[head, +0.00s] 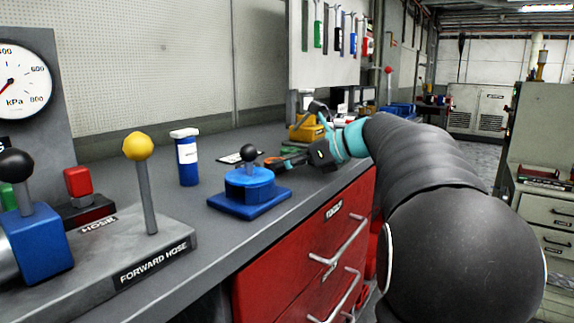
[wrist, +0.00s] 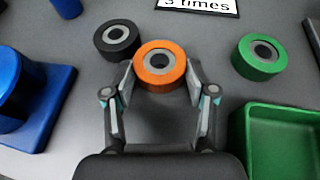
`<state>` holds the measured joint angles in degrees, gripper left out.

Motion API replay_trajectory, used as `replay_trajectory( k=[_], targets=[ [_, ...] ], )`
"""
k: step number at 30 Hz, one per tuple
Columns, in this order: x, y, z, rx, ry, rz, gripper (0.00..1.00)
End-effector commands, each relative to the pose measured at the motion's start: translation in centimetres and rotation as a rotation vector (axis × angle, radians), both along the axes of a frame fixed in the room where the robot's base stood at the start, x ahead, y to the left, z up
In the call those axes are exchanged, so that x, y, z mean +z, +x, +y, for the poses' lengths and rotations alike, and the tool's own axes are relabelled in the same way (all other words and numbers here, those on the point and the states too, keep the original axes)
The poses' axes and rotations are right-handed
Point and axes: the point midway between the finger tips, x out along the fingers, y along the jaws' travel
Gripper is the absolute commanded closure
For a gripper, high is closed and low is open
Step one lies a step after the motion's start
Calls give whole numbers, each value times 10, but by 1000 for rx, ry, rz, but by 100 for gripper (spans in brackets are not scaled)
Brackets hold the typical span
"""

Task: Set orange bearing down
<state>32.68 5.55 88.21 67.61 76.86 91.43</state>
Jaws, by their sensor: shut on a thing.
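The orange bearing (wrist: 159,66) is a short ring with a grey inner sleeve and a dark hole. In the wrist view my gripper (wrist: 159,82) is shut on it, with one finger on each side. I cannot tell whether the bearing touches the bench. In the head view my gripper (head: 284,162) reaches over the grey bench beside the blue device, and an orange bit shows at its fingertips.
A black bearing (wrist: 117,39) lies close to the left and a green bearing (wrist: 259,57) to the right. A green tray (wrist: 240,125) is at lower right. A blue device (head: 250,190) with a black knob stands nearby. A "3 times" label (wrist: 197,5) lies behind.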

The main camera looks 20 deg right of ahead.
Motion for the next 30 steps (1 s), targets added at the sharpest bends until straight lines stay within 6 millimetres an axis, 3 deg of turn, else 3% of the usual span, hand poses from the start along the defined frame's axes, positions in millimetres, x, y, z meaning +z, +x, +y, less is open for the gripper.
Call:
replay_trajectory(
  k=[10, 11, 13, 14, 25, 30],
  targets=[
    [-2, 0, 0, 0, -1, -1, 86],
    [-2, 0, 0, 0, -1, -1, 39],
    [-2, 0, 0, 0, -1, -1, 21],
    [-2, 0, 0, 0, -1, -1, 19],
    [2, 0, 0, -1, -1, -1, 19],
    [10, -14, -15, -5, -1, -1, 19]
  ],
)
